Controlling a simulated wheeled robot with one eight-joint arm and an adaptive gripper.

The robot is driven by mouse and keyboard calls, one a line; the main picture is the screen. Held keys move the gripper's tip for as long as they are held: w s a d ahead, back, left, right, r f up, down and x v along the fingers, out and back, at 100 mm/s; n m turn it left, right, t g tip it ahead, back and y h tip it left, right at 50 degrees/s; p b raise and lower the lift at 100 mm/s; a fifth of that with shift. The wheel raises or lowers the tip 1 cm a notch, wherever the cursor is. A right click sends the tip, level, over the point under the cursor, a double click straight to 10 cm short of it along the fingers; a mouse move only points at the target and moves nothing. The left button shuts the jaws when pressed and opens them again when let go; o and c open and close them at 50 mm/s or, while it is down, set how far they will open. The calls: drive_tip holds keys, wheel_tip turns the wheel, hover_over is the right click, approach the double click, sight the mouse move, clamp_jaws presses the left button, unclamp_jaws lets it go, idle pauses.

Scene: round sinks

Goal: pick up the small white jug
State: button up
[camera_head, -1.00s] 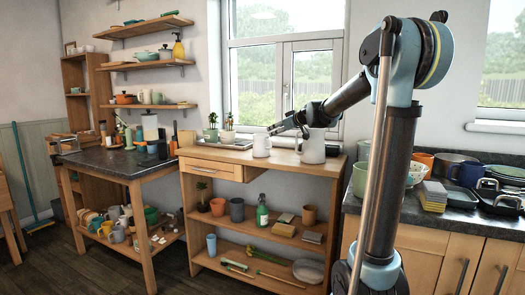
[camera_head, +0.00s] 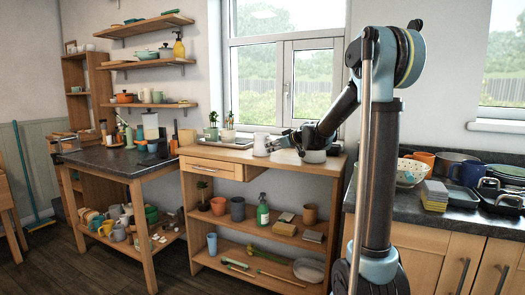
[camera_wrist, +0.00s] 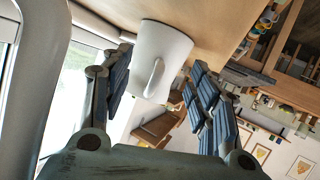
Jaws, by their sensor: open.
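The small white jug (camera_head: 261,145) stands upright on the wooden worktop below the window. In the wrist view the white jug (camera_wrist: 162,58) lies ahead between the open fingers, its handle facing the camera; that view is turned, with the worktop at the top. My gripper (camera_head: 274,144) is open and low over the worktop, just right of the jug in the head view. The wrist view shows the fingers of my gripper (camera_wrist: 163,95) on either side, with gaps visible. A larger white jug (camera_head: 314,156) stands to the right, mostly hidden behind my arm.
The window (camera_head: 288,80) is close behind. A pale curved surface (camera_wrist: 30,90) fills the wrist view's left edge, possibly the larger jug.

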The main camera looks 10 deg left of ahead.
sight(263, 145)
drive_tip(key=shift+x, duration=2.45)
clamp_jaws()
